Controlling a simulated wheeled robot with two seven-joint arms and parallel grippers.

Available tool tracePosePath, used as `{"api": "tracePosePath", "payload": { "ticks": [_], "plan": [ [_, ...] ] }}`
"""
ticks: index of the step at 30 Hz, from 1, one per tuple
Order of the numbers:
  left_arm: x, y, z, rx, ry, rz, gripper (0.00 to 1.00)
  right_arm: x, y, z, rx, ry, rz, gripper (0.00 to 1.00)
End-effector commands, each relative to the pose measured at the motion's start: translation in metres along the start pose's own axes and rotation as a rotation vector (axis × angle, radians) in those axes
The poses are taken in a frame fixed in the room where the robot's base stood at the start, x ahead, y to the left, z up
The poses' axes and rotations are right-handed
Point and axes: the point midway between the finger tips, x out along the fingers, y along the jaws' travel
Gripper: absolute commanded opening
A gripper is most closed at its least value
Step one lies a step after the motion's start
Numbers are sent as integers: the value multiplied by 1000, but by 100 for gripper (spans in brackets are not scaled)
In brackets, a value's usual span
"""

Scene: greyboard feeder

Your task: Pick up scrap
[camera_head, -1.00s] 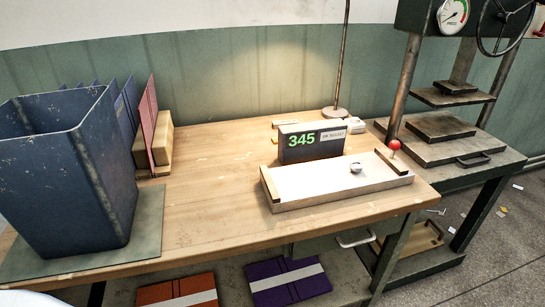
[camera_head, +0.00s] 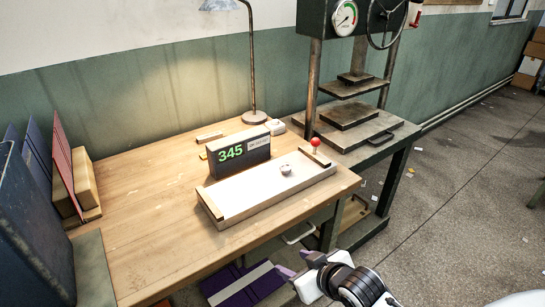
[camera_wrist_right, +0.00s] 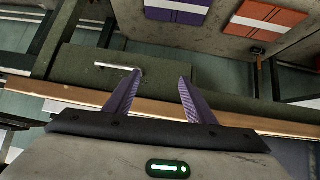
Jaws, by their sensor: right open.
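My right gripper (camera_head: 290,264) is low at the bottom of the head view, in front of the bench and well short of these scraps. In the right wrist view its two purple fingers (camera_wrist_right: 160,78) are apart with nothing between them. My left gripper is not in view.
The wooden bench (camera_head: 150,235) carries a display reading 345 (camera_head: 238,153) and a white tray with a red knob (camera_head: 265,195). The press table (camera_head: 350,150) stands to its right. A dark blue bin (camera_head: 35,240) is at left. Open floor (camera_head: 460,220) lies right.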

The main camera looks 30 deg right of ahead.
Motion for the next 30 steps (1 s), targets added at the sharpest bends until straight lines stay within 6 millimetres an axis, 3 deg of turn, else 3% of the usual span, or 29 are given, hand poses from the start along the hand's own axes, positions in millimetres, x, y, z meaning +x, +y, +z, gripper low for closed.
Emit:
{"api": "tracePosePath", "payload": {
  "ticks": [1,3,6,9,15,30],
  "plan": [
    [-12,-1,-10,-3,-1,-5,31,-11,28,-52,14,46,40,50],
    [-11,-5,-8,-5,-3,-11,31,-7,58,-93,45,118,75,50],
    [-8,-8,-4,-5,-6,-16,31,0,92,-137,84,238,102,50],
    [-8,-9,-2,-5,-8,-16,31,2,114,-166,111,326,114,50],
    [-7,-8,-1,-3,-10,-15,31,23,126,-187,125,369,118,50],
    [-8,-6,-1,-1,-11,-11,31,72,130,-203,123,366,117,50]
  ]
}}
